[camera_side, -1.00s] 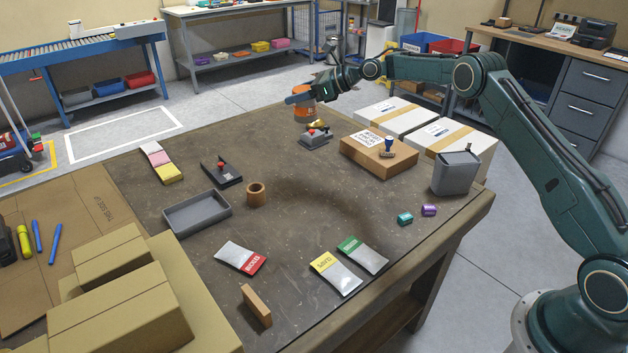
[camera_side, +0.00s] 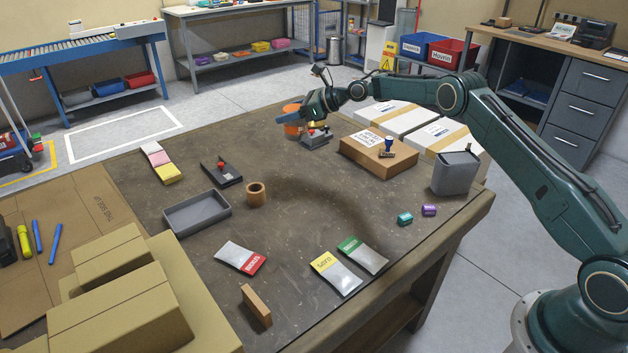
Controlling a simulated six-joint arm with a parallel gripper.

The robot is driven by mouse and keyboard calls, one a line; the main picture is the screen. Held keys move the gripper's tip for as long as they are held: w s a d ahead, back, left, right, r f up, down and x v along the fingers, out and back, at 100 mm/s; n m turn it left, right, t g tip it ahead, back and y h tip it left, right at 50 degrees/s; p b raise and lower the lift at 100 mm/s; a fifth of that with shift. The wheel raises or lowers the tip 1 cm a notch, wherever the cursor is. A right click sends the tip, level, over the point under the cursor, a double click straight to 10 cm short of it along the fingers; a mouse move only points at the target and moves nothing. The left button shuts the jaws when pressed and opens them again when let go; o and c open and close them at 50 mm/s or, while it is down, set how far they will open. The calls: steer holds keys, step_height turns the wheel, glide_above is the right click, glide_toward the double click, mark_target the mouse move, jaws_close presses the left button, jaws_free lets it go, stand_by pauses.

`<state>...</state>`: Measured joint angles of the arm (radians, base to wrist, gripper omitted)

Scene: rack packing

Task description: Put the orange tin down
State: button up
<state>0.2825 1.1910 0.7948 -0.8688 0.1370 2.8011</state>
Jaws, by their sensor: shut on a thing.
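The orange tin (camera_side: 295,131) is upright near the far edge of the table, left of a grey device with a red knob (camera_side: 315,137). My gripper (camera_side: 288,117) comes in from the right and is shut around the tin's upper part, with a finger across its near side. The tin's base is at or just above the table top; I cannot tell if it touches.
The brown table (camera_side: 300,205) has bare room in front of the tin. A cardboard box (camera_side: 365,160) with a stamp stands to the right. A black device (camera_side: 222,173), a brown ring (camera_side: 256,194) and a grey tray (camera_side: 197,212) lie nearer left.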

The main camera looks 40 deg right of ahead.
step_height(320, 180, down, 10)
stand_by(0.4)
steer(key=shift+f, duration=2.1)
steer(key=shift+f, duration=0.15)
steer(key=o, duration=1.4)
steer(key=shift+s, duration=0.1)
